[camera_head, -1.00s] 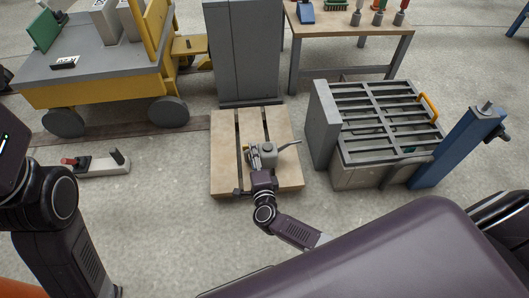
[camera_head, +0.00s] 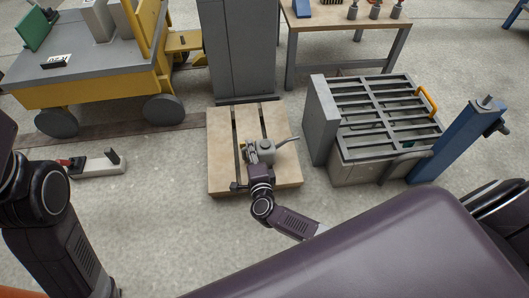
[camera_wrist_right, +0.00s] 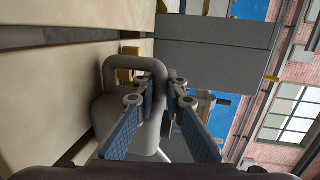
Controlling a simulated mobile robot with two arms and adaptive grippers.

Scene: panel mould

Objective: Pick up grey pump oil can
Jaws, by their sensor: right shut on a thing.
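The grey pump oil can (camera_head: 266,149) is on or just above the wooden slatted platform (camera_head: 224,172) in the head view, its spout pointing right. Whether its base touches the boards I cannot tell. My right gripper (camera_head: 252,156) reaches it from the near side. In the right wrist view, the can (camera_wrist_right: 108,118) shows its looped handle (camera_wrist_right: 135,63), and the fingers of my right gripper (camera_wrist_right: 167,90) are shut around one leg of that handle. Part of the can is hidden behind the fingers. My left arm shows at the left of the head view; its gripper is out of the picture.
A grey cabinet (camera_head: 238,50) stands behind the platform. A grey barred mould rack (camera_head: 375,115) and a blue post (camera_head: 455,140) stand to the right. A yellow cart (camera_head: 95,85) is at the left, a workbench (camera_head: 345,22) behind. Floor left of the platform is mostly clear.

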